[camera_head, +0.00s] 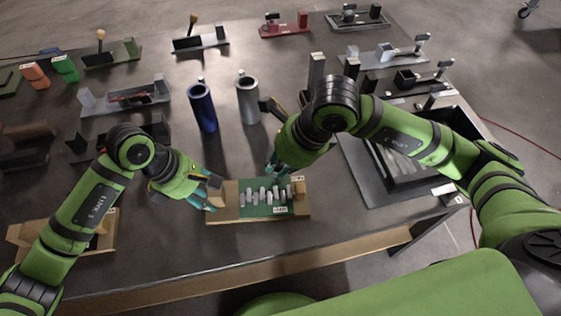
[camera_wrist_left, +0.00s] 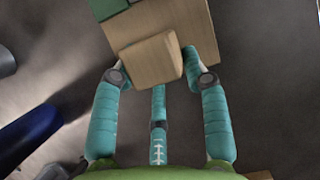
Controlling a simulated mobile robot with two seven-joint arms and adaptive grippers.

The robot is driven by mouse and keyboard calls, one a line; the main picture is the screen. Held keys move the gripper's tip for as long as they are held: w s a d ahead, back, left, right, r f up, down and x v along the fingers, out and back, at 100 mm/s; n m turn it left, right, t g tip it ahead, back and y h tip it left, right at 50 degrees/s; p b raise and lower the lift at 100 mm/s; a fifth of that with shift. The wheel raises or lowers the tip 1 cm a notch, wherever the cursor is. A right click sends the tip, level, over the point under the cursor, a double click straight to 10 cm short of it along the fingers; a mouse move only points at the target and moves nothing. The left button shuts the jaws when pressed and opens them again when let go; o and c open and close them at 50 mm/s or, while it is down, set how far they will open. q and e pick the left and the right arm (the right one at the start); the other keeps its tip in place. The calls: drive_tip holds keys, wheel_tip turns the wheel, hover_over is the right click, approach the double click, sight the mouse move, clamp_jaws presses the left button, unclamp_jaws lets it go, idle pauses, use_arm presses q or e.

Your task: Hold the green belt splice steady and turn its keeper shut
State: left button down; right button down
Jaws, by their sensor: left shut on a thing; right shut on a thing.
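The green belt splice (camera_head: 256,210) lies on a light wooden base (camera_head: 229,204) near the table's front edge. A row of grey metal pieces stands across it. My left gripper (camera_head: 213,191) is shut on the wooden block at the left end of the base. In the left wrist view this block (camera_wrist_left: 146,60) sits between the fingers, and a corner of green (camera_wrist_left: 118,8) shows at the top. My right gripper (camera_head: 274,164) points down at the back edge of the splice. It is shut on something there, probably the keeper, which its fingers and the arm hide.
A blue cylinder (camera_head: 202,108) and a grey cylinder (camera_head: 248,101) stand behind the splice. A dark tray (camera_head: 376,185) lies to the right. Another wooden fixture (camera_head: 108,229) lies to the left. Several more fixtures fill the back. The table in front of the splice is clear.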

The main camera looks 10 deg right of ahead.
drive_tip(key=m+t+h, duration=0.1)
drive_tip(key=m, duration=0.3)
drive_tip(key=shift+a+m, duration=0.1)
drive_tip(key=shift+m, duration=0.3)
drive_tip(key=shift+t, duration=0.3)
drive_tip(key=c, duration=1.2)
unclamp_jaws()
drive_tip(key=v, duration=1.2)
drive_tip(key=shift+a+r, duration=0.1)
